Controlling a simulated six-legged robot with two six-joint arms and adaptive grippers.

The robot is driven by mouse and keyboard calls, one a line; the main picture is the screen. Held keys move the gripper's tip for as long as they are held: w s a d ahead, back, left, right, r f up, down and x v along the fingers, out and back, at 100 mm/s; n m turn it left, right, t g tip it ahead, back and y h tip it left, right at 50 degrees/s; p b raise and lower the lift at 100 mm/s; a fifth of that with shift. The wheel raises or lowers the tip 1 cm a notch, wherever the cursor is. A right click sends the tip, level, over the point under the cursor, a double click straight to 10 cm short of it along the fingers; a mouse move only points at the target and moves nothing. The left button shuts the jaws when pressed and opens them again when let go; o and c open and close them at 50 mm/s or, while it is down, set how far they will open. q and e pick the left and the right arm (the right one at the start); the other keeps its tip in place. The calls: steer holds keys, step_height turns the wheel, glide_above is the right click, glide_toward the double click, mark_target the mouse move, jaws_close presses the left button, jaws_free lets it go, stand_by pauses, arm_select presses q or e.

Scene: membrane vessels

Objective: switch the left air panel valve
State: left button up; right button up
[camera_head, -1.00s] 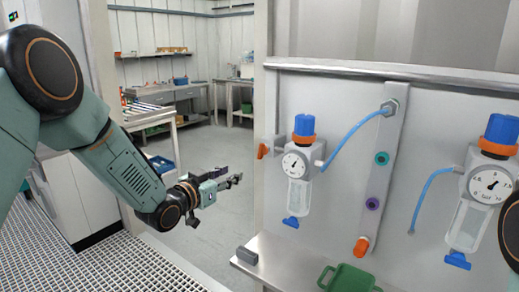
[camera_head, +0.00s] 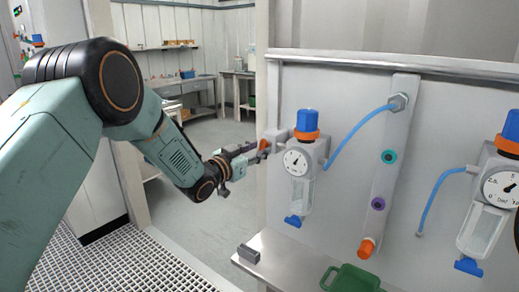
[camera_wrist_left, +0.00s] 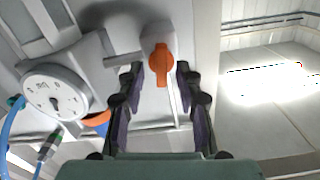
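The left air panel valve is an orange handle (camera_head: 264,145) at the left edge of the grey panel, beside the left regulator (camera_head: 302,165) with its round gauge and blue knob. In the left wrist view the orange handle (camera_wrist_left: 161,62) stands between and beyond two dark fingers. My left gripper (camera_head: 256,153) is close to the handle; in the left wrist view its fingers (camera_wrist_left: 160,85) are spread apart with nothing held. I cannot tell if they touch the handle. My right gripper is not in view.
A second regulator (camera_head: 489,195) hangs at the right of the panel. A ledge (camera_head: 290,262) below carries a green container (camera_head: 352,279) and a small grey block (camera_head: 248,253). Blue hoses cross the panel front. Open floor lies left of the panel.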

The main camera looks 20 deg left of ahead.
arm_select(q)
steer(key=shift+w+a+r, duration=0.1)
steer(key=shift+w+a, duration=0.05)
steer(key=shift+w, duration=0.1)
steer(key=shift+d+r, duration=0.1)
steer(key=shift+d, duration=0.1)
steer(key=shift+w+d, duration=0.15)
steer(key=shift+d, duration=0.05)
steer(key=shift+c, duration=0.4)
steer(key=shift+a, duration=0.3)
steer(key=c, duration=0.4)
steer(key=shift+d, duration=0.2)
jaws_close()
steer(key=shift+a, duration=0.1)
